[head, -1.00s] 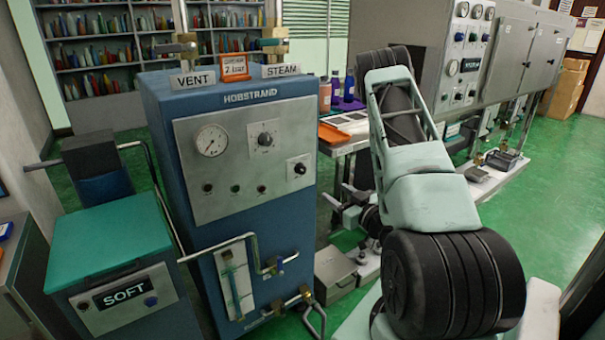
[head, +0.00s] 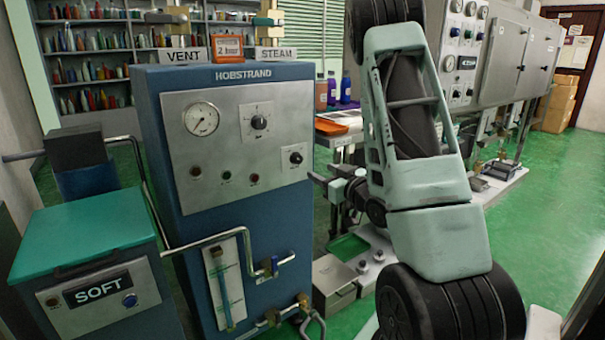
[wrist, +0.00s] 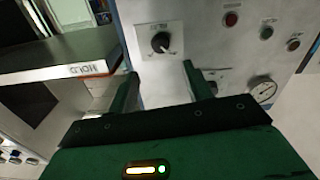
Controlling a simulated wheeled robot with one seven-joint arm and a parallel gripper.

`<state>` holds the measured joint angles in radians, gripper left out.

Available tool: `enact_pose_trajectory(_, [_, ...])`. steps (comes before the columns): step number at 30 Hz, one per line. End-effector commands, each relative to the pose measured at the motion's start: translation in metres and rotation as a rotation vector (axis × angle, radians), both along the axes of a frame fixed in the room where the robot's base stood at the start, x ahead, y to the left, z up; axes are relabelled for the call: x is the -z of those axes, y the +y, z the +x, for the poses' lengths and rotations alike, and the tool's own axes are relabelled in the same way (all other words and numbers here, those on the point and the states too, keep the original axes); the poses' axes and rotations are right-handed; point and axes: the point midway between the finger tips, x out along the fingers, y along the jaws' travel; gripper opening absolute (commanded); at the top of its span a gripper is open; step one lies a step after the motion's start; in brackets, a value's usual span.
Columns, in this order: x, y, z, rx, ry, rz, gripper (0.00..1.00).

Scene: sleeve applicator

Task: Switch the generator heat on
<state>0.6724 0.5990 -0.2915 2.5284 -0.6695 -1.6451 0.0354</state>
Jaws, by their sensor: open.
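The generator is a blue HOBSTRAND cabinet (head: 235,240) with a grey panel holding a round gauge (head: 202,118), an upper knob with a scale (head: 259,122) and a lower right black knob (head: 295,157). Knob labels are unreadable. The lower right knob also shows in the wrist view (wrist: 161,42), ahead of and between my fingers; its pointer is slanted. My gripper (wrist: 163,86) is open and empty, apart from the knob. The wrist view's left finger is near the panel edge; the right one partly covers the upper knob.
Indicator lamps (head: 227,175) sit low on the panel. A SOFT box (head: 85,250) with a teal lid stands left. Pipes and valves (head: 270,265) stick out below the panel. A bench with bottles (head: 345,88) is behind my arm. Green floor is free at the right.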

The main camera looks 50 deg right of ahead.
Motion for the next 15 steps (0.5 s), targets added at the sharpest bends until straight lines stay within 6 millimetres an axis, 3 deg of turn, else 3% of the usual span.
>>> enact_pose_trajectory(6, [-0.003, -0.009, 0.048, -0.005, -0.003, -0.001, 0.50])
enact_pose_trajectory(15, [-0.002, -0.021, 0.091, -0.003, -0.003, -0.001, 0.50])
